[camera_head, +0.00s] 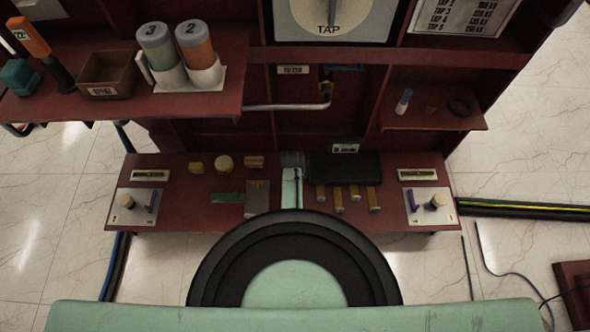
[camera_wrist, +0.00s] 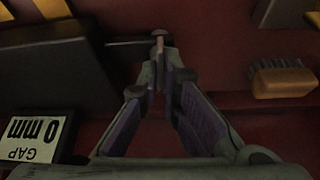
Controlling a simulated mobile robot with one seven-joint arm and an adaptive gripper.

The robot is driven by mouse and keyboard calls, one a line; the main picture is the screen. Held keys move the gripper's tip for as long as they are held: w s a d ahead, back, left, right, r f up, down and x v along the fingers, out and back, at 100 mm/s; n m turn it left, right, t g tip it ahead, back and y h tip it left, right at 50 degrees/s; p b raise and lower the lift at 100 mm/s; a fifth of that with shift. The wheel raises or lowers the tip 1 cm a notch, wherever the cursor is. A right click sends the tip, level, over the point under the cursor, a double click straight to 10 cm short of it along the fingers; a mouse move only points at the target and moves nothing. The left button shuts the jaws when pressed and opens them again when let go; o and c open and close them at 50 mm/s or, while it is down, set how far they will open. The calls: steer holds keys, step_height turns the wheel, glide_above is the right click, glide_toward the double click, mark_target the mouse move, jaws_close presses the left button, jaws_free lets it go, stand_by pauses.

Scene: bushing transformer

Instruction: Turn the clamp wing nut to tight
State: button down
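In the wrist view my gripper (camera_wrist: 161,68) has its two fingers drawn close together at the tips. A slim pinkish-brown piece with a small rounded head (camera_wrist: 158,34) stands at and between the fingertips. It looks like the clamp wing nut, but its wings are not clear. A dark flat bar (camera_wrist: 130,43) runs left from it. I cannot tell whether the fingers press on the piece or only flank it. In the head view my gripper (camera_head: 292,172) is small at the bench's middle, and the wing nut cannot be made out.
A black block (camera_head: 345,167) stands right of my gripper, with a "0 mm" label (camera_wrist: 34,137) behind it. A brush (camera_wrist: 283,80) lies on the other side. Several yellow-ended pieces (camera_head: 338,199) lie in front. A shelf (camera_head: 215,100) overhangs at the left.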

steer(key=m+h, duration=0.1)
steer(key=m, duration=0.3)
steer(key=shift+a+f+m+g+h, duration=0.1)
steer(key=shift+m+g+h, duration=0.2)
steer(key=shift+m+h, duration=0.1)
steer(key=m, duration=0.2)
steer(key=m+g+h+b, duration=0.1)
steer(key=m, duration=0.1)
steer(key=shift+w+a+m, duration=0.1)
steer(key=shift+w+m, duration=0.05)
steer(key=shift+m, duration=0.15)
steer(key=m+g+h+b, duration=0.1)
steer(key=m+b, duration=0.1)
steer(key=m, duration=0.1)
steer(key=shift+w+f+m, duration=0.1)
steer(key=shift+m, duration=0.2)
steer(key=shift+m+g+b, duration=1)
steer(key=shift+m+b, duration=0.25)
steer(key=shift+m, duration=0.65)
steer(key=c, duration=1.9)
jaws_free()
steer(key=shift+o, duration=0.5)
